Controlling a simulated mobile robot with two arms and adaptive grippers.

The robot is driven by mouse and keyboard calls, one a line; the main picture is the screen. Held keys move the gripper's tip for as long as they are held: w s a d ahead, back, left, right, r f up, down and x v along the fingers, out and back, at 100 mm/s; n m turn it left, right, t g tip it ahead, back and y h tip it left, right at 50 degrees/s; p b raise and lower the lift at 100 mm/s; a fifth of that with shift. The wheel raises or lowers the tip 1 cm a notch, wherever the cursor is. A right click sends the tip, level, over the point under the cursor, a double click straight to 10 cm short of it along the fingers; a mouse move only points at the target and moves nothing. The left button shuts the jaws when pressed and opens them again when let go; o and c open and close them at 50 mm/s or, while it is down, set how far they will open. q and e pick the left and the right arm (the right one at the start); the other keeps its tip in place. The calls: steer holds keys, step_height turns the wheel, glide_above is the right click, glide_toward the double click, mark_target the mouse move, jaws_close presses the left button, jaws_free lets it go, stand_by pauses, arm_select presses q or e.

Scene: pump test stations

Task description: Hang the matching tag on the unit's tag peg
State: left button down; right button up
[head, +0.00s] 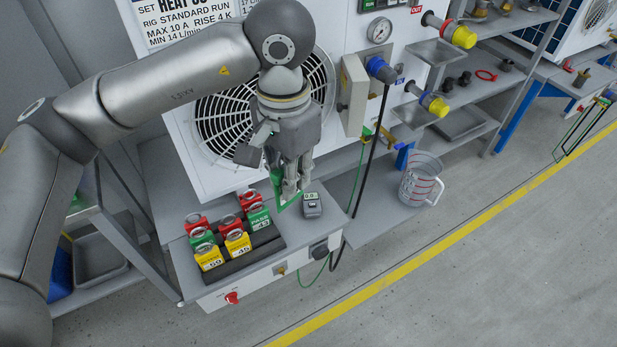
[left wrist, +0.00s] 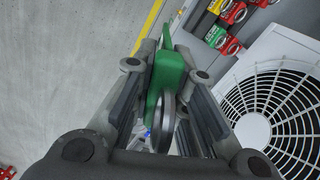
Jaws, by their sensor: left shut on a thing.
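My left gripper (head: 291,182) is shut on a green tag (head: 287,203) and holds it above the bench, in front of the white unit. In the left wrist view the green tag (left wrist: 167,75) with its grey ring sits between the fingers. Several red, green and yellow tags with rings stand in a dark rack (head: 262,256) on the bench; one green tag (head: 259,218) reads PASS 43, and yellow tags (head: 237,243) read what looks like 45 and 50. The white unit (head: 180,133) has a round fan grille. I cannot make out its tag peg. My right gripper is not in view.
A small grey meter (head: 312,206) stands on the bench right of the held tag. A clear measuring jug (head: 420,180) stands further right. Black and green cables hang beside the unit. Yellow-capped valves (head: 463,37) stick out at the right. Open floor lies in front.

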arm_select(q)
steer(key=s+a+r+n, duration=0.3)
steer(key=a+r+n, duration=0.1)
steer(key=r, duration=0.1)
steer(key=w+d+n, duration=0.4)
steer(key=w+d, duration=0.4)
steer(key=d, duration=0.2)
stand_by(0.5)
